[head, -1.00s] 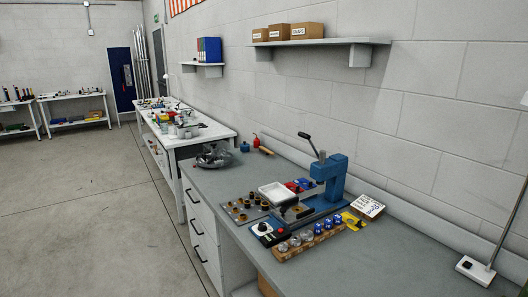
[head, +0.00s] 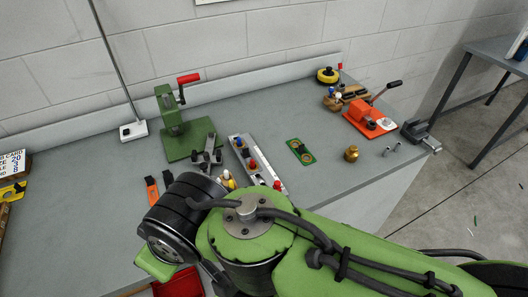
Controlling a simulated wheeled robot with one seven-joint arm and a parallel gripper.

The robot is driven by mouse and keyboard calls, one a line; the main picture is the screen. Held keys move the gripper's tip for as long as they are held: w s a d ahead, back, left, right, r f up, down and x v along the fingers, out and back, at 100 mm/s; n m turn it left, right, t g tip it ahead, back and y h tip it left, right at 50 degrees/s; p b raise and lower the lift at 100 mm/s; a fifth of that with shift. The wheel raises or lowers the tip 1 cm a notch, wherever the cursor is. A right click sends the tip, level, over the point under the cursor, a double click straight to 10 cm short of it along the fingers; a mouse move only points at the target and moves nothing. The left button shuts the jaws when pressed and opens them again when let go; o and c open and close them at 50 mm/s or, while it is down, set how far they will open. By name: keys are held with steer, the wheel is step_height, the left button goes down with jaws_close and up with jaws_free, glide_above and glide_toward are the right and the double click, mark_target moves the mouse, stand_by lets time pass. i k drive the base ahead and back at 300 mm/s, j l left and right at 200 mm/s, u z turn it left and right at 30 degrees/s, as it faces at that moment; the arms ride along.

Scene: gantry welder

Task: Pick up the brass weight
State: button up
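The brass weight (head: 351,154) is a small golden piece with a knob on top. It stands upright on the grey workbench (head: 330,200), toward the right end. A green plate with round brass-coloured parts (head: 300,151) lies to its left, and two small grey metal pegs (head: 391,150) stand to its right. Nothing is touching the weight. My green arm fills the lower middle and right of the head view, in front of the bench. My gripper's fingers do not show, and part of the bench behind the arm is hidden.
An orange-red toggle press (head: 368,119) and a dark vise (head: 420,133) stand beyond the weight at the bench's right end. A green hand press (head: 183,125) and a grey rail with coloured knobs (head: 256,163) stand to the left. The bench just in front of the weight is clear.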

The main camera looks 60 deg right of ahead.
mark_target(351, 154)
steer(key=z, duration=3.2)
